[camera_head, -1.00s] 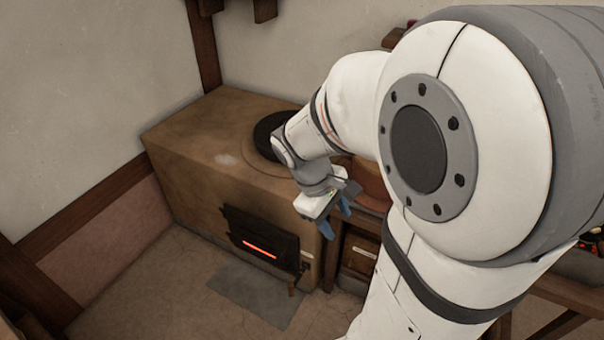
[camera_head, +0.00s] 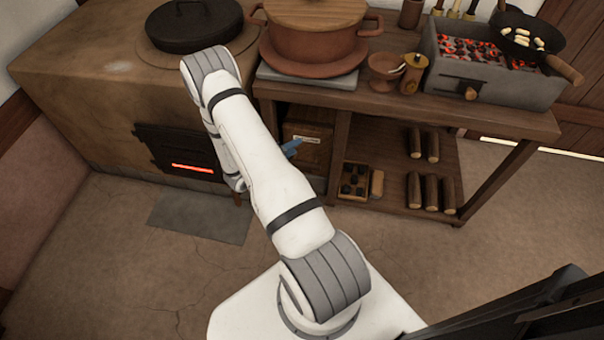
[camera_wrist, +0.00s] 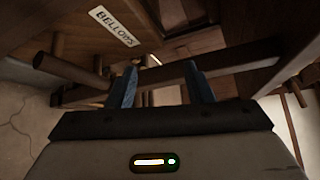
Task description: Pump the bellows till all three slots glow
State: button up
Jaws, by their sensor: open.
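The bellows box (camera_head: 308,133) is a wooden box with a pale label, under the table beside the stove. In the wrist view its label (camera_wrist: 114,25) reads "BELLOWS". My gripper (camera_wrist: 161,80) is open, its two blue fingers apart. A dark wooden bar (camera_wrist: 230,64) runs across behind the fingertips; I cannot tell whether it lies between them. A round wooden peg (camera_wrist: 70,72) is left of the fingers. In the head view only a blue fingertip (camera_head: 291,148) shows, in front of the box; my arm hides the rest. The stove's dark door (camera_head: 170,150) shows one glowing orange slot (camera_head: 193,168).
A lidded black pan (camera_head: 194,25) sits on the clay stove (camera_head: 85,75). The table (camera_head: 480,110) holds a clay pot (camera_head: 310,35) and a charcoal brazier (camera_head: 475,75) with a pan (camera_head: 525,35). Logs (camera_head: 432,190) lie on the lower shelf.

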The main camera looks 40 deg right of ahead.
aim_at(301, 167)
jog(key=f+n+t+b, duration=0.1)
jog(key=f+n, duration=0.1)
jog(key=f, duration=0.3)
jog(key=f+n+t+b, duration=0.1)
jog(key=f+n, duration=0.1)
jog(key=f, duration=0.2)
jog(key=f+n+t+b, duration=0.1)
jog(key=f+n, duration=0.2)
jog(key=f, duration=0.2)
jog(key=shift+s+a+f+y, duration=0.25)
jog(key=shift+s+f+y, duration=0.05)
jog(key=shift+f, duration=0.05)
jog(key=shift+t, duration=0.4)
jog(key=b+x, duration=0.2)
jog(key=x, duration=0.5)
jog(key=shift+w+d, duration=0.1)
jog(key=shift+d, duration=0.1)
jog(key=shift+c, duration=0.5)
jog(key=shift+f, duration=0.1)
grip_shut()
